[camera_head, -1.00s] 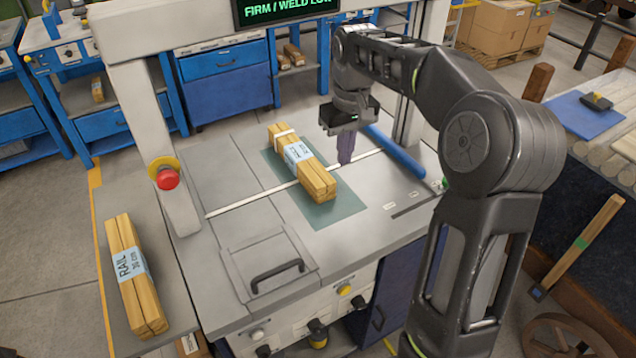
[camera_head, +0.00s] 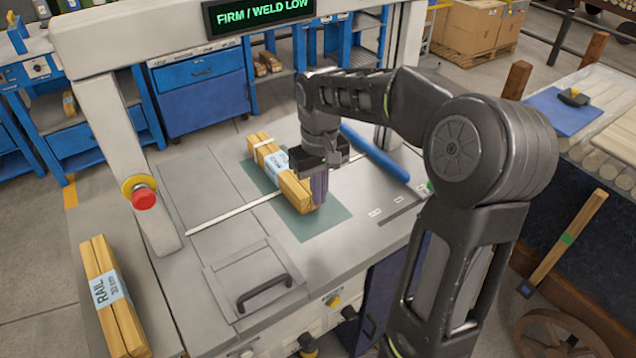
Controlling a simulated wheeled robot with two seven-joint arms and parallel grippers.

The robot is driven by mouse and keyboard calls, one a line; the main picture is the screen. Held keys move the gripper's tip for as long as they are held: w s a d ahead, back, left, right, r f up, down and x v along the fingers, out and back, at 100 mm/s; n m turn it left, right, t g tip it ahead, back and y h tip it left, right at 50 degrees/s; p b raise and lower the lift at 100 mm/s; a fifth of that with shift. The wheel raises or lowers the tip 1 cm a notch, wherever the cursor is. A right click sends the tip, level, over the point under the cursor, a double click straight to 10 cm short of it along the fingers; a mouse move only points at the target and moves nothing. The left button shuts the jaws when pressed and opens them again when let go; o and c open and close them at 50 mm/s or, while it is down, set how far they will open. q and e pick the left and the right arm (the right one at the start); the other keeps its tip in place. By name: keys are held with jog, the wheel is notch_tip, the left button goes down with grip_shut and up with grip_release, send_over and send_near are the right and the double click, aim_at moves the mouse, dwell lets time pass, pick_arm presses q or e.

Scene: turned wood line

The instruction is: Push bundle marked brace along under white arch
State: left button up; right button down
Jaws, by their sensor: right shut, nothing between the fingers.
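A bundle of light wood sticks (camera_head: 267,158) lies on a dark green mat (camera_head: 322,226) on the grey bench top, beneath the white arch (camera_head: 122,145). It has a white band near its far end and a pale blue label whose word I cannot read, partly hidden by my gripper. My right gripper (camera_head: 318,192) is shut and empty, pointing down at the right side of the bundle's near end. I cannot tell whether it touches the wood. My left gripper is not in view.
A bundle marked RAIL (camera_head: 112,300) lies on the left side shelf. A red stop button (camera_head: 143,197) is on the arch's left post. A blue bar (camera_head: 375,152) lies behind my right arm. A black-handled panel (camera_head: 250,280) is at the bench front. A white strip (camera_head: 235,213) crosses the bench.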

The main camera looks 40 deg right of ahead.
notch_tip(320, 180, down, 6)
jog(key=shift+r, duration=0.2)
jog(key=w, duration=0.1)
jog(key=w+p, duration=0.1)
jog(key=w, duration=0.1)
jog(key=shift+w+d+f, duration=0.1)
jog(key=shift+d+f, duration=0.05)
jog(key=shift+d, duration=0.15)
jog(key=shift+w, duration=0.4)
